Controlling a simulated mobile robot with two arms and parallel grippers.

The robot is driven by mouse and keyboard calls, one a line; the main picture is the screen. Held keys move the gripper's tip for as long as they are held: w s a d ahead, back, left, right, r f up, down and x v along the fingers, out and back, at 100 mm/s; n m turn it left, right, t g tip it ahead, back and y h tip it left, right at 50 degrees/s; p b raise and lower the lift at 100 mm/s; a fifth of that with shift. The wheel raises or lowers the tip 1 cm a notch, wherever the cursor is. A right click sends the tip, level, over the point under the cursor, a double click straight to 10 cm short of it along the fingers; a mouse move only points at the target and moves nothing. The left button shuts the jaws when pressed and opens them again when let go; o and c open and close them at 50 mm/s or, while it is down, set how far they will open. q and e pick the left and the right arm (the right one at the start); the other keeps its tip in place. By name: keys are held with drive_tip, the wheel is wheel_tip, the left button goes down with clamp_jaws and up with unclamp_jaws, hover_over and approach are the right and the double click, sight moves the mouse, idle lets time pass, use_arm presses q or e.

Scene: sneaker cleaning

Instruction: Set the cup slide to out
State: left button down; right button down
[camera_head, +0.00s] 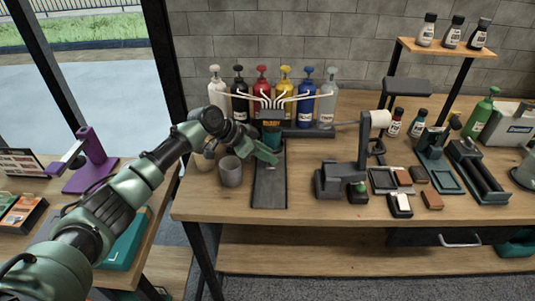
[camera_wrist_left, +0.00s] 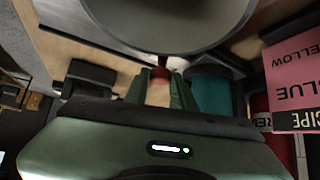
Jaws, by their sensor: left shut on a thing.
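The cup slide (camera_head: 269,187) is a long dark plate running from under the dispenser (camera_head: 272,114) toward the table's front edge. A teal cup (camera_head: 271,138) stands at its back end, below the nozzles; it also shows in the left wrist view (camera_wrist_left: 210,92). My left gripper (camera_head: 266,154) is low over the slide, just in front of the teal cup. In the left wrist view its fingers (camera_wrist_left: 165,90) are shut on a small red-topped knob (camera_wrist_left: 161,73), seemingly the slide's handle. The knob is mostly hidden. My right gripper is not in view.
A grey cup (camera_head: 231,173) stands close to the left of the slide, with another cup partly hidden behind my arm. Several colored bottles (camera_head: 305,100) line the back. A dark stand (camera_head: 340,180) is to the right. The slide's front part is bare.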

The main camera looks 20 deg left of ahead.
use_arm(q)
drive_tip(key=shift+r, duration=0.1)
drive_tip(key=shift+s+d+p, duration=0.15)
drive_tip(key=shift+s+p, duration=0.3)
drive_tip(key=shift+p, duration=0.05)
drive_tip(key=s+d+p, duration=0.1)
drive_tip(key=s+p, duration=0.2)
drive_tip(key=s, duration=0.1)
drive_tip(key=s+d+p, duration=0.1)
drive_tip(key=s+p, duration=0.1)
drive_tip(key=s, duration=0.3)
drive_tip(key=s+d+p, duration=0.1)
drive_tip(key=s+p, duration=0.2)
drive_tip(key=s, duration=0.1)
drive_tip(key=shift+s+d+r+p, duration=0.2)
drive_tip(key=shift+d+p, duration=0.1)
drive_tip(key=shift+d, duration=0.1)
drive_tip(key=shift+s+d+f, duration=0.15)
drive_tip(key=shift+s, duration=0.4)
drive_tip(key=shift+s+d+f+p, duration=0.1)
drive_tip(key=shift+f+p, duration=0.05)
drive_tip(key=shift+p, duration=0.15)
drive_tip(key=c, duration=1.2)
unclamp_jaws()
drive_tip(key=shift+s, duration=0.15)
drive_tip(key=shift+c, duration=0.2)
